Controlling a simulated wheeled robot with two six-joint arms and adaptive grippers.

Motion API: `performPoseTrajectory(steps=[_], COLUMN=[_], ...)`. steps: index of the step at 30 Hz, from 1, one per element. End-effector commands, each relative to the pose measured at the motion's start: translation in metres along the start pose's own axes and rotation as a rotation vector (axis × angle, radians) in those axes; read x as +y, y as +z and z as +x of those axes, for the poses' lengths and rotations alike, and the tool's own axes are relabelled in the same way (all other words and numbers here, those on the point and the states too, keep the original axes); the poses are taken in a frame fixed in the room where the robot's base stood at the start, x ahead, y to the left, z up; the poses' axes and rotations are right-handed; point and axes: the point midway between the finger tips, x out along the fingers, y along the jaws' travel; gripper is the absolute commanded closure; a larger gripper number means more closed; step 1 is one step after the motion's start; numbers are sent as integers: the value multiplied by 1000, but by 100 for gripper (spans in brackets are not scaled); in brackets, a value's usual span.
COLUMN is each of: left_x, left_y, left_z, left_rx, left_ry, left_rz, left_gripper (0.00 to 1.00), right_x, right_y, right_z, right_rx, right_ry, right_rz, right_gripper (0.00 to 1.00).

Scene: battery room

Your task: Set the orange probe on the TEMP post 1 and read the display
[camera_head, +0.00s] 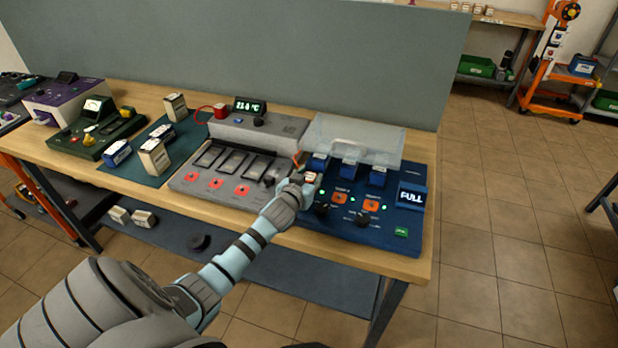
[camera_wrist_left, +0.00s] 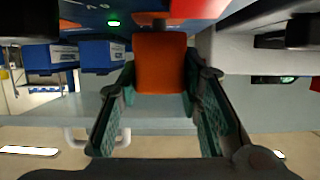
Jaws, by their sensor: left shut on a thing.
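My left gripper (camera_head: 299,182) reaches over the seam between the grey unit and the blue charger. In the left wrist view its two fingers (camera_wrist_left: 161,75) are shut on the orange probe (camera_wrist_left: 160,62), which shows as an orange block between the pads. In the head view a thin orange piece of the probe (camera_head: 298,159) shows above the gripper; the rest is hidden. The display (camera_head: 249,105) on the grey unit is lit green, apparently about 21.0 °C; the first digits are blurred. I cannot make out which post is TEMP post 1, or whether the probe touches one.
The blue charger (camera_head: 410,226) holds several blue batteries before a clear raised lid (camera_head: 356,139). The grey unit (camera_head: 188,187) has several slots. A red piece (camera_head: 220,110) stands left of the display. Loose batteries stand on the dark mat (camera_head: 131,176). A grey panel (camera_head: 250,50) backs the table.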

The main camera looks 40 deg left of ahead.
Motion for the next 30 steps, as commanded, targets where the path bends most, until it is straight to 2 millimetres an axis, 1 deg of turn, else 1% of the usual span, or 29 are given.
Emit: performPoseTrajectory(steps=[19, 20, 21, 30], left_x=[0, 0, 0, 0], left_y=[12, 12, 12, 11], left_z=[5, 4, 4, 3], left_rx=[1, 1, 1, -1], left_ry=[0, 0, 0, 0], left_rz=[0, 0, 0, 0], left_gripper=[96, 63, 59, 59], right_x=[-1, -1, -1, -1], right_y=[1, 1, 1, 1], right_z=[11, 10, 10, 8], right_rx=[0, 0, 0, 0], right_ry=[0, 0, 0, 0], right_rz=[0, 0, 0, 0], right_gripper=[60, 60, 60, 60])
